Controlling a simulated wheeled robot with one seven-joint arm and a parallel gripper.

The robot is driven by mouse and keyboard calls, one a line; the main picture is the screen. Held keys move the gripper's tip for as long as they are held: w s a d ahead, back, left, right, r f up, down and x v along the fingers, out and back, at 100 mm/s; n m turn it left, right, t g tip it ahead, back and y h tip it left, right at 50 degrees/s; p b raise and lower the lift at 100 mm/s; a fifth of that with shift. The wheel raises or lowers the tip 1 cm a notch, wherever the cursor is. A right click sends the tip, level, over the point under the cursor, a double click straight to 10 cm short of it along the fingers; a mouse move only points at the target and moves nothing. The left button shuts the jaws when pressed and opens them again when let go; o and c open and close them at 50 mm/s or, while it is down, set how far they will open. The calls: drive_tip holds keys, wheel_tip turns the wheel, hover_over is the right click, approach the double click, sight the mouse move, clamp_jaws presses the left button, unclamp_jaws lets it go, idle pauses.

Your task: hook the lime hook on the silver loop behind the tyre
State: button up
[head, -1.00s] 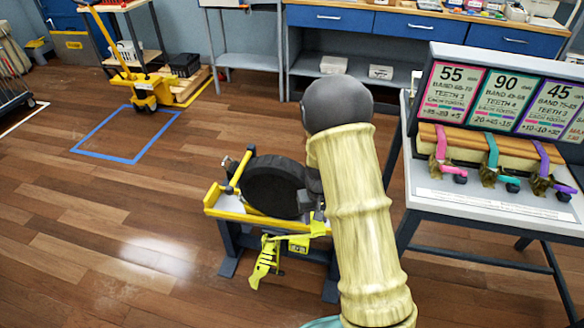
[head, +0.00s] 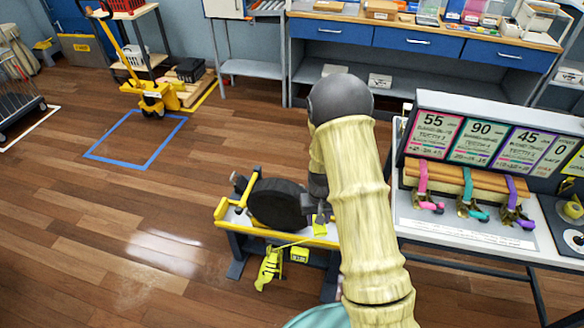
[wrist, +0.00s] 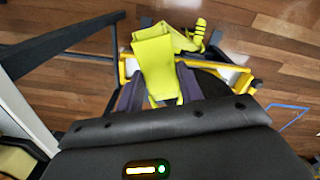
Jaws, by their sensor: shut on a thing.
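The black tyre (head: 277,203) stands on a low yellow-and-grey stand (head: 225,212) near the middle of the head view. My gripper (head: 319,214) is at the right side of the tyre, close above the stand's edge. In the wrist view, my gripper (wrist: 158,88) is shut on the lime hook (wrist: 153,58), a flat lime piece between the two dark fingers. The hook shows small and lime in the head view (head: 320,230). A thin lime strap runs left to the lime ratchet (head: 268,268), which hangs at the stand's front. I cannot make out the silver loop.
A grey table (head: 470,232) with price signs and pink, teal and purple straps stands close on the right. Open wooden floor lies to the left, with a blue taped square (head: 135,140). A yellow pallet jack (head: 153,97) stands behind it.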

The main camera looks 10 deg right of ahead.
wheel_tip(320, 180, up, 12)
drive_tip(key=s+p, duration=0.1)
drive_tip(key=p, duration=1.3)
drive_tip(key=shift+f+p, duration=0.15)
drive_tip(key=shift+p, duration=0.15)
drive_tip(key=shift+s+a, duration=0.1)
